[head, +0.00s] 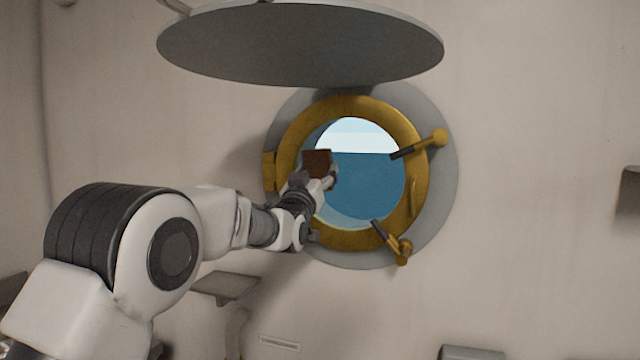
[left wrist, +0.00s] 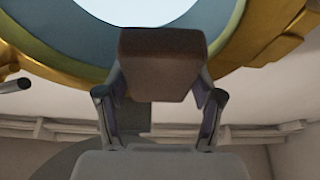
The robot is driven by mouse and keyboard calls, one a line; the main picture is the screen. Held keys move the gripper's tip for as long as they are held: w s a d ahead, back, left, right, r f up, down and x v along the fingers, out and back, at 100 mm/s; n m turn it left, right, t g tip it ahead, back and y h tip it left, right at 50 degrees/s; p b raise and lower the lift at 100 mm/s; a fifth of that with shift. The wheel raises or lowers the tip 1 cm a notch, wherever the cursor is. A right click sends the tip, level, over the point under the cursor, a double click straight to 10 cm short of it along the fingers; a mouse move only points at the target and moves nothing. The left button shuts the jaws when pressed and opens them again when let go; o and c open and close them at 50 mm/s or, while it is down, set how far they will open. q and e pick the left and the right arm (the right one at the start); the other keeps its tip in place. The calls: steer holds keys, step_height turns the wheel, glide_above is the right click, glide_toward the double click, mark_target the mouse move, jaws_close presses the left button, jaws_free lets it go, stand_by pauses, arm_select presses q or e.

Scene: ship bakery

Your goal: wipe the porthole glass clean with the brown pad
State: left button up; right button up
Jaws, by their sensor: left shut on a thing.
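The porthole glass (head: 365,185) is round, showing blue sea and pale sky, inside a brass ring (head: 421,185) on the wall. The brown pad (head: 317,161) is a small block in front of the left part of the glass. My left gripper (head: 325,177) is shut on the brown pad. In the left wrist view the pad (left wrist: 160,62) sits between both fingers, with the glass (left wrist: 140,8) behind it. I cannot tell whether the pad touches the glass. My arm hides the ring's lower left. No smears are clear on the glass. My right gripper is not in view.
Two brass clamps with dark handles, an upper one (head: 428,143) and a lower one (head: 397,247), reach over the ring's right side. A large grey disc (head: 300,45) hangs above the porthole. A small shelf (head: 225,286) juts out at lower left.

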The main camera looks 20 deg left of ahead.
arm_select(q)
steer(key=shift+r+b+v, duration=0.25)
steer(key=shift+b+v, duration=0.65)
steer(key=shift+v, duration=0.25)
steer(key=shift+s+r, duration=0.1)
steer(key=shift+s, duration=0.35)
steer(key=shift+r, duration=0.15)
steer(key=shift+s, duration=0.1)
